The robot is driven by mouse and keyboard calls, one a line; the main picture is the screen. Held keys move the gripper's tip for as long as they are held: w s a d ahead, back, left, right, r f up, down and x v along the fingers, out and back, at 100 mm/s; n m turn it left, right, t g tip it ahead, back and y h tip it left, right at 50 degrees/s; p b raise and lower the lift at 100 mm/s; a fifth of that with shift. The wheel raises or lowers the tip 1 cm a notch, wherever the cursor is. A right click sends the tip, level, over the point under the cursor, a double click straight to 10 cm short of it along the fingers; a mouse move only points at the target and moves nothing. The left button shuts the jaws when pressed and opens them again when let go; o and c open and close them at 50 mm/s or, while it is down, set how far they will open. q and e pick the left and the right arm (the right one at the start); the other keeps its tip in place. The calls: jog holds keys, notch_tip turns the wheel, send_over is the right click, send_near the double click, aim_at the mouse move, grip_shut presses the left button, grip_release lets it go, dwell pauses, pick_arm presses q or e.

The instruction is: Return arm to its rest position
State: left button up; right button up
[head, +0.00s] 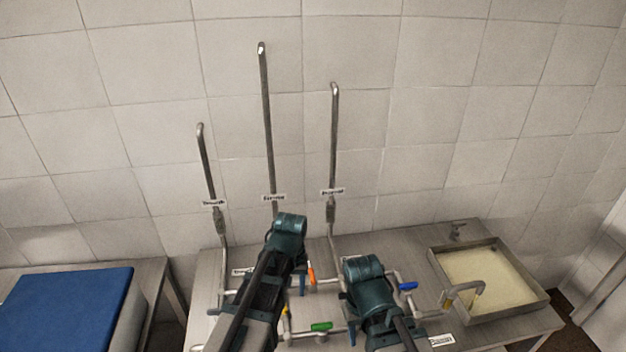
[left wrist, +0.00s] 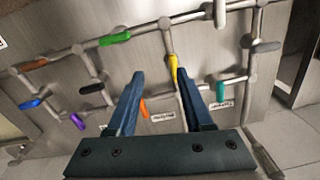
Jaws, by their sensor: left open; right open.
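My left gripper (head: 296,288) hangs over the pipework on the metal bench, left of my right gripper. In the left wrist view, its two blue fingers (left wrist: 162,82) are apart. A yellow valve handle (left wrist: 174,68) shows between and beyond them, and an orange handle (left wrist: 143,108) lies near the left finger; I cannot tell whether either is touched. Nothing is held. My right gripper (head: 355,322) is over the right part of the pipework, open, with its fingers mostly hidden by its wrist.
Green (head: 321,326) and blue (head: 408,286) valve handles sit on the bench pipes. Three tall pipes rise before the tiled wall, the middle one (head: 267,120) the tallest. A sink (head: 537,305) stands at the right, a blue-topped table (head: 65,310) at the left.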

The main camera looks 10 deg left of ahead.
pick_arm(q)
jog(key=s+d+f+m+b, duration=0.5)
jog(key=s+d+f+b, duration=0.1)
jog(key=s, duration=0.5)
notch_tip(320, 180, down, 2)
jog(key=shift+d+y, duration=0.4)
jog(key=shift+d, duration=0.1)
pick_arm(e)
notch_tip(320, 180, down, 8)
